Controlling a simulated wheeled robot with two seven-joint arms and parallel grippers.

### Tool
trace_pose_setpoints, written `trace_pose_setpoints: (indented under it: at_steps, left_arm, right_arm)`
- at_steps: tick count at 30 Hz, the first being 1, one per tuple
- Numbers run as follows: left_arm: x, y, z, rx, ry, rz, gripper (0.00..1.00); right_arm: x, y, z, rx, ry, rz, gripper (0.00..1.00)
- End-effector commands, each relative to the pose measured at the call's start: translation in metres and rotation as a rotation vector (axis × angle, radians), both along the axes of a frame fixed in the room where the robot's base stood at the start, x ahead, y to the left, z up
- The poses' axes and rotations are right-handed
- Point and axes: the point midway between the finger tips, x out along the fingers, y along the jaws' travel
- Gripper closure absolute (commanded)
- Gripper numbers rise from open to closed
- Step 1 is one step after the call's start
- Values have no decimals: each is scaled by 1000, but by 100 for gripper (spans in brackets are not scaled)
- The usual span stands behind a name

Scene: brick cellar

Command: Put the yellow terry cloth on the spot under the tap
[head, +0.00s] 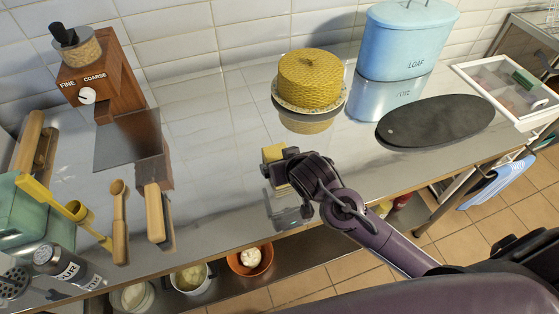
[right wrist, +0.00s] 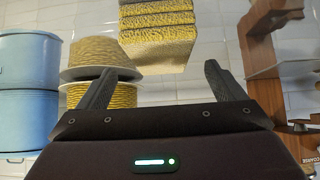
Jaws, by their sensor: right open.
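The folded yellow terry cloth (head: 272,153) is on the shiny counter at the front of my right gripper (head: 276,170) in the head view; the gripper partly hides it. In the right wrist view the cloth (right wrist: 157,28) shows as yellow layers at the top, beyond the gap between the spread fingers of my right gripper (right wrist: 157,85). The gripper is open, with nothing clamped between its fingers. I see no tap and cannot make out the spot under it in either view. My left gripper is not in view.
A yellow woven dome (head: 310,80) stands on a plate behind the cloth. A blue loaf bin (head: 402,42) and a dark oval board (head: 436,121) are to the right. A wooden grinder (head: 105,75) and wooden-handled tools (head: 119,220) are at left.

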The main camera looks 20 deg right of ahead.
Motion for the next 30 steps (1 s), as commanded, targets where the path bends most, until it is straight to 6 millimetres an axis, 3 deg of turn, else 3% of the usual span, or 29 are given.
trace_pose_setpoints:
  at_steps: [9, 18, 28, 30]
  left_arm:
    - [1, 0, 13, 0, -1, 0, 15]
    - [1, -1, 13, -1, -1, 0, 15]
    - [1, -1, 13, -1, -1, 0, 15]
    - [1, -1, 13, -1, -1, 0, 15]
  right_arm:
    - [30, 2, -29, -1, 0, -1, 11]
    - [32, 2, -33, -1, 0, 1, 11]
    - [32, 2, -33, -1, 0, 1, 54]
    - [32, 2, -33, -1, 0, 1, 55]
